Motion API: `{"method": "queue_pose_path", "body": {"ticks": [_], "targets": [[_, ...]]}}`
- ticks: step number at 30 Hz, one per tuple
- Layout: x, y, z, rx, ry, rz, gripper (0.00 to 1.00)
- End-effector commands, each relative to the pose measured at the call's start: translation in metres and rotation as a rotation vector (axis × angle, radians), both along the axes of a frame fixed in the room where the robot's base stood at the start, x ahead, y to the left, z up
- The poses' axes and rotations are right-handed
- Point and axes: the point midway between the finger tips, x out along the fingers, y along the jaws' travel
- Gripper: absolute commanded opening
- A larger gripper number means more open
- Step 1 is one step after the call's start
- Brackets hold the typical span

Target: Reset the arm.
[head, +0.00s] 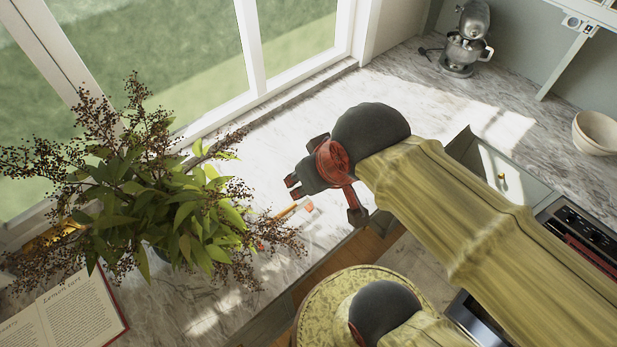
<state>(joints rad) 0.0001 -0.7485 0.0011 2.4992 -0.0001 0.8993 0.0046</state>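My arm, with yellow-green links, reaches from the lower right across the counter (400,90). My gripper (294,186) is at its end, dark with red parts, pointing to the lower left. It appears above the counter, right of the leafy plant.
A leafy plant (185,205) with dark berries stands left of the gripper, beside the window. An open book (65,312) lies at lower left. A stand mixer (468,45) stands at the back, and pale bowls (597,132) at the right. Counter space behind the arm is clear.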

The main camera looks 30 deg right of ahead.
Motion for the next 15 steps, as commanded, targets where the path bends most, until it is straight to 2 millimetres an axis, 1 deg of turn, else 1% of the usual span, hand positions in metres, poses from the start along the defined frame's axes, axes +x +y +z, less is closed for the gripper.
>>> {"method": "queue_pose_path", "body": {"ticks": [10, 13, 15], "targets": [[-0.001, 0.000, -0.001, -0.003, -0.001, 0.005, 0.35], [-0.001, 0.000, -0.009, -0.003, -0.001, 0.005, 0.35], [-0.001, 0.000, -0.018, -0.002, -0.001, 0.004, 0.35]]}}
